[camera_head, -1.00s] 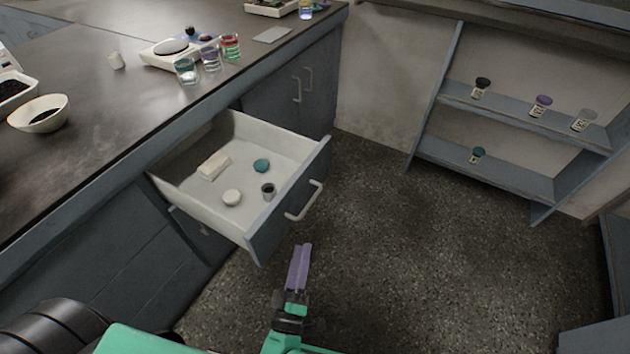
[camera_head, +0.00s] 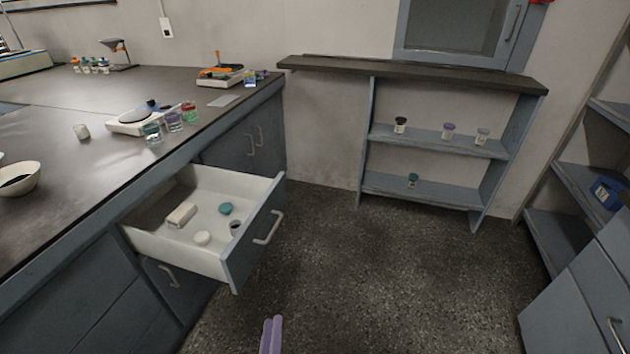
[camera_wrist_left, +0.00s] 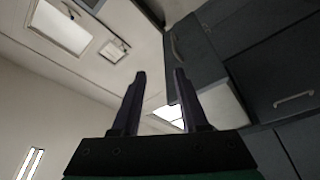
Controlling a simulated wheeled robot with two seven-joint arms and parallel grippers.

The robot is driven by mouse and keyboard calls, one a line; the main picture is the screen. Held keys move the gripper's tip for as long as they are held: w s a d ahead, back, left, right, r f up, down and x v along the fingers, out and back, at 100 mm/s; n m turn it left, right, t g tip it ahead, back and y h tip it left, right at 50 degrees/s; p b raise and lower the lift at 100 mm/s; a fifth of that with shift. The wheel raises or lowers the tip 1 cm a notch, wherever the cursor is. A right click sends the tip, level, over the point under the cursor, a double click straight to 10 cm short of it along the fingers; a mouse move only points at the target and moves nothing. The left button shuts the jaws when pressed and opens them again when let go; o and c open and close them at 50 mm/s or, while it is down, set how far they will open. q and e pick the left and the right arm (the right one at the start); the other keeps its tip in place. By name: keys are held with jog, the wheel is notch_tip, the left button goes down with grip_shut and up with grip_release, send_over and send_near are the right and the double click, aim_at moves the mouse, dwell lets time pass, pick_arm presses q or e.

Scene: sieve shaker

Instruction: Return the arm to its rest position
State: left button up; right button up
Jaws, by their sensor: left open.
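My left gripper (camera_head: 271,335) shows only its purple fingertips at the bottom edge of the head view. The left wrist view shows its two dark fingers (camera_wrist_left: 157,95) apart with nothing between them. It hangs over the floor, in front of and below the open drawer. Most of the left arm is out of the head view. My right gripper is not in view.
The open white drawer (camera_head: 176,247) juts out from the lab bench (camera_head: 85,185) and holds several small items. A low shelf unit (camera_head: 425,197) with small jars stands against the wall. A second cabinet (camera_head: 570,310) stands at right. The floor (camera_head: 370,280) between is clear.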

pick_arm(q)
jog(key=w+d+f+m+g+h, duration=0.1)
jog(key=w+d+m+g+h, duration=0.1)
jog(key=w+m+g+h, duration=0.55)
jog(key=s+a+r+m+g+y, duration=0.2)
jog(key=s+a+m+g+y, duration=0.5)
jog(key=s+a, duration=0.75)
notch_tip(320, 180, down, 25)
jog(key=s+a+n+g, duration=0.1)
jog(key=n+g, duration=0.1)
jog(key=g, duration=0.1)
jog(key=s+a+f+g+y, duration=0.1)
jog(key=s+a+f+g, duration=0.15)
jog(key=s+f, duration=1.1)
notch_tip(320, 180, up, 15)
jog(key=s+t+p, duration=0.1)
jog(key=s+p, duration=0.1)
jog(key=p, duration=1.3)
jog(key=shift+s+a+r, duration=0.2)
jog(key=shift+s+a, duration=0.15)
jog(key=shift+s, duration=0.05)
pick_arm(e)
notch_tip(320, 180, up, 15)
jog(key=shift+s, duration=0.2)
